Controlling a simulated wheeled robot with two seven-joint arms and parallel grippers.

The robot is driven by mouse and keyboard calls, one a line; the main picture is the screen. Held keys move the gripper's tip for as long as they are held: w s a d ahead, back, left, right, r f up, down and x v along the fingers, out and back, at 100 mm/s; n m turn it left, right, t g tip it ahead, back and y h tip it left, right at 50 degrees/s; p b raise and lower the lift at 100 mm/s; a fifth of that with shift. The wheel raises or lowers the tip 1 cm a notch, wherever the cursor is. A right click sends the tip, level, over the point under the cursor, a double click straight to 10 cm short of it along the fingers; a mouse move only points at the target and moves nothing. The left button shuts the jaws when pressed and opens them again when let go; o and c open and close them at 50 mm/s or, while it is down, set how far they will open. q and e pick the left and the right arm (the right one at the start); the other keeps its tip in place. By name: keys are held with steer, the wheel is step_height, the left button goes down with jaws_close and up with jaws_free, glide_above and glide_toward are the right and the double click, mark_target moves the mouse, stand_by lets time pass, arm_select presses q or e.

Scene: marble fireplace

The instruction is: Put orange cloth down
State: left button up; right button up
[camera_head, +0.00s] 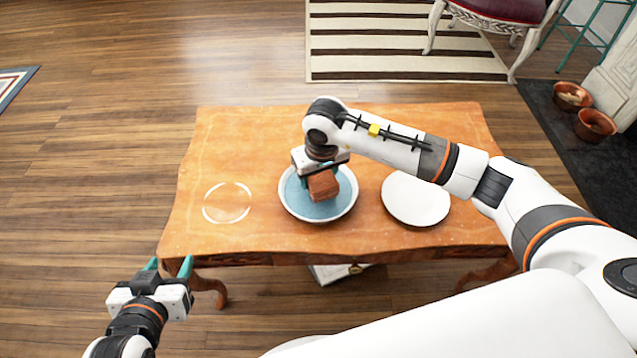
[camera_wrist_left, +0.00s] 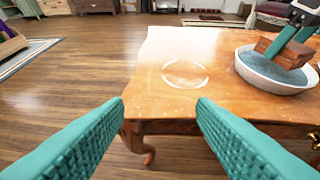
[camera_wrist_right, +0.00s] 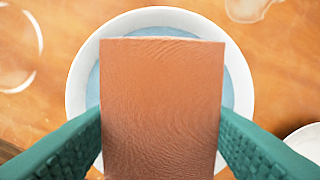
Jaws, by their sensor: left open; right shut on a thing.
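The orange cloth (camera_head: 324,187) looks like a thick folded orange-brown block. My right gripper (camera_head: 318,177) is shut on it and holds it over a white-rimmed bowl (camera_head: 318,220) of blue liquid. In the right wrist view the cloth (camera_wrist_right: 160,110) sits between both teal fingers and hides most of the bowl (camera_wrist_right: 77,95). Whether the cloth touches the liquid I cannot tell. The left wrist view also shows the cloth (camera_wrist_left: 284,50) above the bowl (camera_wrist_left: 265,82). My left gripper (camera_head: 169,265) is open and empty, off the table's front left corner.
The wooden table (camera_head: 240,140) has a white ring mark (camera_head: 227,202) left of the bowl. A white plate (camera_head: 415,198) lies to the right of the bowl. The table's back left is clear. A white object (camera_head: 335,273) is partly hidden under the table.

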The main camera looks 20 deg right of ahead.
step_height(320, 180, down, 2)
steer(key=shift+f, duration=0.25)
arm_select(q)
steer(key=shift+w+d+r+t+h, duration=0.15)
steer(key=shift+w+d+r+t, duration=0.05)
steer(key=shift+w+r+t, duration=0.25)
steer(key=shift+w+d+r+t+h, duration=0.15)
steer(key=shift+w+r+t, duration=0.2)
steer(key=shift+r, duration=0.1)
arm_select(e)
steer(key=shift+f+b, duration=0.15)
steer(key=shift+b, duration=0.15)
steer(key=o, duration=0.9)
arm_select(q)
steer(key=shift+w+d+r, duration=0.15)
steer(key=shift+w+r, duration=0.1)
steer(key=shift+r, duration=0.2)
